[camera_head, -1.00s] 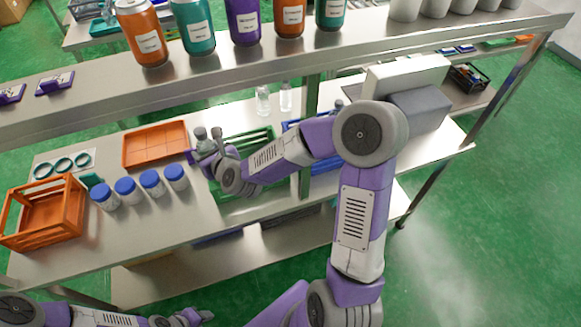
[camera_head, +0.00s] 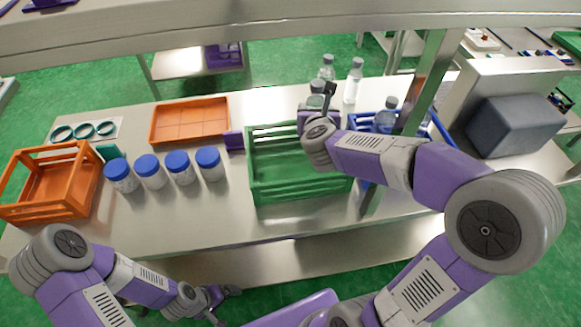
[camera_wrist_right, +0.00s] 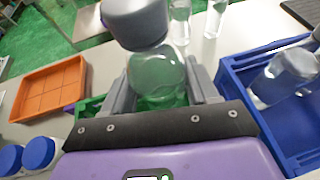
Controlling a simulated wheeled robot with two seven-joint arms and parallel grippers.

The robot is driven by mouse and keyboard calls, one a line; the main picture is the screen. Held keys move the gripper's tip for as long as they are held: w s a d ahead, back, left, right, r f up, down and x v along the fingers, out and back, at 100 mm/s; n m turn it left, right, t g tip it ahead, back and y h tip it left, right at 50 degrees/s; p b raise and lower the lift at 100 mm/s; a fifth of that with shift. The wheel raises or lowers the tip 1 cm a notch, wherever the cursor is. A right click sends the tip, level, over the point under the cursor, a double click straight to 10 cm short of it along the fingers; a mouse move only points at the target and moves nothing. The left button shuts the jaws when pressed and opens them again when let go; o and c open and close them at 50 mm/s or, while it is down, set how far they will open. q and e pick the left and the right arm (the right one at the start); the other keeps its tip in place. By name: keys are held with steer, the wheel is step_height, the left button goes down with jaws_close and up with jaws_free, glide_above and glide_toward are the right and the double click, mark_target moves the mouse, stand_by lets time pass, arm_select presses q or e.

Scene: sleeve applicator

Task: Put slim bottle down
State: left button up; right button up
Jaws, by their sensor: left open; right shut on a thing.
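My right gripper (camera_head: 318,108) is shut on a clear bottle with a grey cap (camera_head: 316,88), the slim bottle as far as I can tell. The bottle is held above the back right part of the green crate (camera_head: 275,190). In the right wrist view the bottle (camera_wrist_right: 158,75) stands between the two grey fingers, cap towards the camera; its lower end is hidden. Whether it touches anything below is unclear. My left gripper (camera_head: 222,300) is open and empty low in the head view, in front of the table.
Two clear bottles (camera_head: 353,82) stand behind the green crate. A blue crate (camera_wrist_right: 285,120) holding a bottle is to the right. Blue-lidded jars (camera_head: 180,168), an orange tray (camera_head: 190,120) and an orange crate (camera_head: 50,185) are left. A shelf post (camera_head: 425,80) rises at right.

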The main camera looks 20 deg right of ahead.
steer(key=shift+w+d+f, duration=0.1)
steer(key=shift+d+f, duration=0.05)
steer(key=shift+d, duration=0.1)
steer(key=shift+f+h+b, duration=0.3)
steer(key=shift+f+b, duration=0.1)
steer(key=shift+b, duration=0.1)
step_height(320, 180, down, 9)
steer(key=b, duration=0.4)
steer(key=shift+d, duration=0.1)
steer(key=shift+f+b, duration=0.15)
steer(key=shift+b, duration=0.2)
steer(key=o, duration=1.3)
steer(key=shift+c, duration=0.2)
